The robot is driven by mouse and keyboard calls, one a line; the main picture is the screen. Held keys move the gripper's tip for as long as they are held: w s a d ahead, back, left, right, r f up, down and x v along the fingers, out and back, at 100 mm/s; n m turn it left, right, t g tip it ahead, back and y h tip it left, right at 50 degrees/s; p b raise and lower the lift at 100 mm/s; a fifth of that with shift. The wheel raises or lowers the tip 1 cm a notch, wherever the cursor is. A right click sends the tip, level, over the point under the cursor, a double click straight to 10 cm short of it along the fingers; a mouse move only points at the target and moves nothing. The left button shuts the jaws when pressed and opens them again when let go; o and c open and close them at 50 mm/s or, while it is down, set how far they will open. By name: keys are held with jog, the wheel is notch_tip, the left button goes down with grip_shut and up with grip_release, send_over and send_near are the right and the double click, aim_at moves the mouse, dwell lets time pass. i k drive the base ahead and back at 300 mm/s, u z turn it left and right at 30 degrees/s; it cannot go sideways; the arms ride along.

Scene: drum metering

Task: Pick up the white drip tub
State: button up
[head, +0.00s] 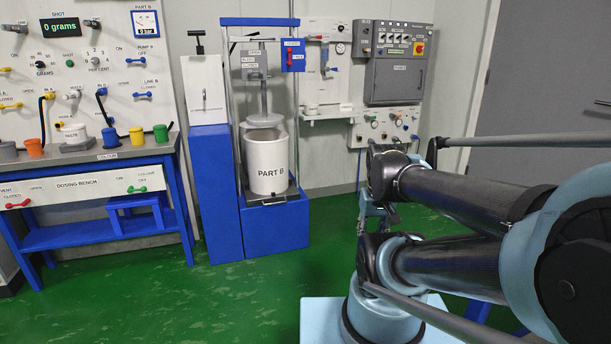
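No tub in the head view is legibly labelled as the drip tub. A small white tub (75,133) stands on a grey base on the dosing bench at the left, with a label too small to read surely. A low whitish shape on the small wall shelf (328,116) is too small to make out. My gripper (372,216) hangs in front of my arm, right of the PART B drum and well away from the bench. It is small and partly covered by my arm links; its fingers cannot be made out.
The dosing bench (85,158) also carries orange, blue, yellow and green cups. A large white drum (267,165) marked PART B stands in the blue press frame (275,228). A blue pedestal (210,190) stands beside it. The green floor (240,300) in front is clear.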

aim_at(311, 108)
jog(key=u, duration=0.1)
jog(key=i, duration=3.05)
jog(key=u, duration=0.1)
